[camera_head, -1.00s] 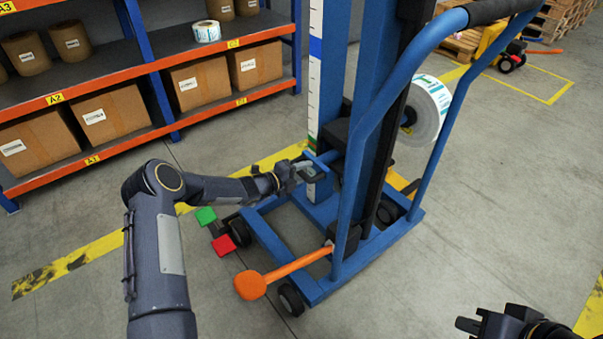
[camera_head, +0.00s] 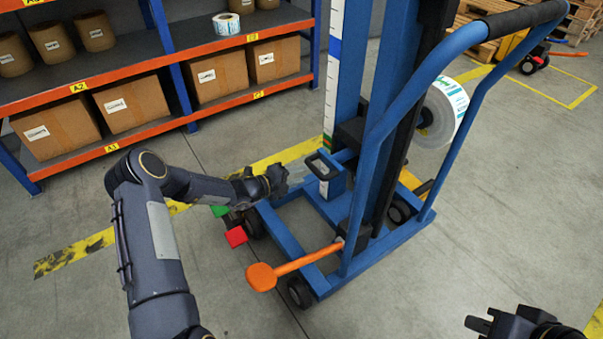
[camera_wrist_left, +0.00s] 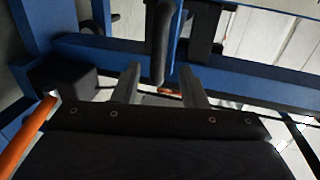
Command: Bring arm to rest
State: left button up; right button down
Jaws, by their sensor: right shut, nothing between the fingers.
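My left arm reaches in from the left, and its gripper (camera_head: 284,180) is beside the blue lift trolley (camera_head: 387,130), just left of its black loop handle (camera_head: 318,166). In the left wrist view the two grey fingers (camera_wrist_left: 162,88) stand apart with nothing held between them. The black loop handle (camera_wrist_left: 161,42) shows just beyond the fingertips. My right gripper (camera_head: 478,324) is at the lower right, shut and empty, away from the trolley. A white label reel (camera_head: 445,112) sits on the trolley's far side.
An orange pedal lever (camera_head: 261,277) sticks out at the trolley's front, with red (camera_head: 236,237) and green pedals left of it. A shelf rack (camera_head: 150,48) with boxes and rolls stands at the back left. Open floor (camera_head: 500,220) lies to the right.

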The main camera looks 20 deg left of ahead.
dwell(0.3)
pick_arm(q)
jog(key=s+d+r+m+g, duration=0.2)
jog(key=s+r+m+g, duration=0.1)
jog(key=s+r+m, duration=0.7)
jog(key=s+d+r+m+g, duration=0.3)
jog(key=s+r+m, duration=0.4)
jog(key=r+m, duration=0.55)
jog(key=s+a+m+y, duration=0.2)
jog(key=s+m+y, duration=0.1)
jog(key=s+m, duration=0.85)
jog(key=s+a+m+y, duration=0.3)
jog(key=s+m, duration=0.7)
jog(key=s, duration=0.3)
notch_tip(320, 180, up, 29)
jog(key=p, duration=3)
jog(key=shift+s+r, duration=0.2)
